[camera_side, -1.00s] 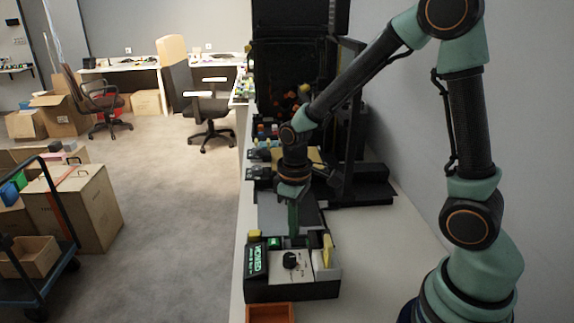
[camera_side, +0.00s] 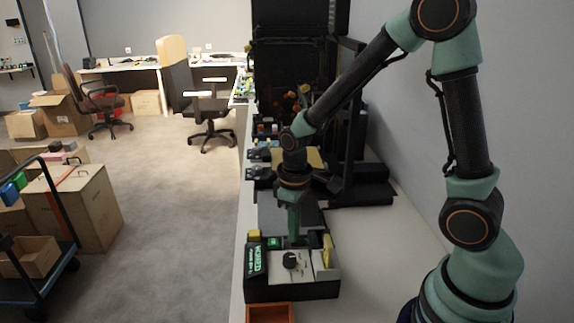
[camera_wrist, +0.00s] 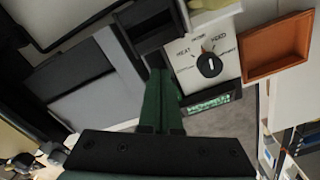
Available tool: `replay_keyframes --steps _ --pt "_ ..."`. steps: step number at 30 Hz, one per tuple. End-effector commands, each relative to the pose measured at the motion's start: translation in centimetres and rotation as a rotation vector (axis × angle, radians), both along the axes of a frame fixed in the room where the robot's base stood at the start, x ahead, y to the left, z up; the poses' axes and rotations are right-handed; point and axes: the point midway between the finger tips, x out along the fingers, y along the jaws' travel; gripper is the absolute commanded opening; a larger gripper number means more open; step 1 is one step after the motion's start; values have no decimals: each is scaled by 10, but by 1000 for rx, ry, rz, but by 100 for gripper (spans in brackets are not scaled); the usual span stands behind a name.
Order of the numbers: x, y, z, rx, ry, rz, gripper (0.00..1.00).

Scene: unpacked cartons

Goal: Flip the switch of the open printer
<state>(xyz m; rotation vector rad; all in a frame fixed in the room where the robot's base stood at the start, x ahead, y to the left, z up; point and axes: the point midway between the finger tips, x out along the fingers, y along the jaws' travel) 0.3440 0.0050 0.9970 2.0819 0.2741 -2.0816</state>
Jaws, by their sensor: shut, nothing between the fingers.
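The printer (camera_side: 292,292) is a black and white unit at the bench's front end, with a dark grey panel (camera_side: 280,213) behind it. A black rotary switch (camera_side: 291,260) sits on its white top. In the wrist view this switch (camera_wrist: 209,65) has HEAT and FEED printed around it. A small green-lit part (camera_side: 274,242) and yellow tabs (camera_side: 328,246) are beside it. My gripper (camera_side: 297,243) points down at the printer's back edge, behind the switch. In the wrist view its green fingers (camera_wrist: 162,75) are shut and empty, left of the switch and apart from it.
An orange tray (camera_side: 270,313) lies in front of the printer; it also shows in the wrist view (camera_wrist: 277,47). Tall black equipment (camera_side: 292,65) stands farther back on the bench. The bench right of the printer (camera_side: 385,265) is clear up to my base.

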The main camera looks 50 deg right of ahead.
Motion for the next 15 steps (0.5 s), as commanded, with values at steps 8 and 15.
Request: replay_keyframes --steps 8,15 --pt "0 0 -4 0 1 0 0" --pt "-1 0 -7 -1 2 0 0"
